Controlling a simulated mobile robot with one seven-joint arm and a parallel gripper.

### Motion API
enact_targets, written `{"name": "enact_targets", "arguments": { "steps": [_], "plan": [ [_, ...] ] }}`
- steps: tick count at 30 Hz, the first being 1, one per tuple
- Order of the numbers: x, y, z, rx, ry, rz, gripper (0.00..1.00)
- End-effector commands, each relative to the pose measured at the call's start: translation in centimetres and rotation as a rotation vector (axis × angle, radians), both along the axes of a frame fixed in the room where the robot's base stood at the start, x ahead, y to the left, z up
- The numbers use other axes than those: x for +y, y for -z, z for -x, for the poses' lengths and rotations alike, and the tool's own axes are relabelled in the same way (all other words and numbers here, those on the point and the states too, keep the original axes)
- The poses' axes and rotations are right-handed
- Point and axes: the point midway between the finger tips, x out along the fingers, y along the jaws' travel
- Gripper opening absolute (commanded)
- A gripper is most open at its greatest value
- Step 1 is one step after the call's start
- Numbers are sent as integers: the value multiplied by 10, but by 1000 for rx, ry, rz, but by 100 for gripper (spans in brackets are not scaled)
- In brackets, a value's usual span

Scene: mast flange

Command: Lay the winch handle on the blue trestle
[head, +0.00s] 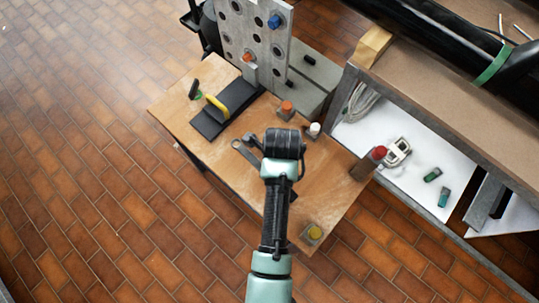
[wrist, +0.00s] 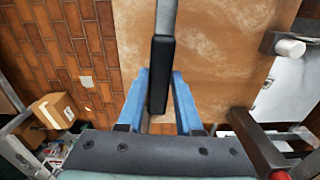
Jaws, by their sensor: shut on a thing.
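The winch handle (wrist: 161,55) has a black grip and a grey metal arm. In the wrist view the blue fingers of my gripper (wrist: 160,88) are closed on its black grip, and the grey arm runs up out of the picture. In the head view a flat grey arm end with a hole (head: 244,152), which looks like part of the handle, shows left of my wrist over the wooden table. My fingers are hidden under the wrist there. I cannot tell whether the handle touches the table. I see no blue trestle in either view.
The wooden table (head: 185,92) carries an upright drilled plate (head: 240,35), a black pad (head: 215,122) with a yellow handle (head: 237,92), and several small colour-capped blocks. A red-topped post (head: 368,164) stands at its right edge.

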Motion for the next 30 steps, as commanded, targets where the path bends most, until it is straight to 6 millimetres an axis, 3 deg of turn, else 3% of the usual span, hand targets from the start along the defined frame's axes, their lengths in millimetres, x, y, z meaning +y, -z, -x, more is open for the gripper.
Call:
{"name": "enact_targets", "arguments": {
  "steps": [3, 8, 14, 29, 30],
  "plan": [
    [0, 21, 0, 3, -1, 0, 0],
    [0, 36, 0, 1, -1, 0, 0],
    [0, 69, 1, 3, -1, 0, 0],
    [0, 79, 0, 0, -1, 0, 0],
    [0, 79, 0, 0, -1, 0, 38]
  ]
}}
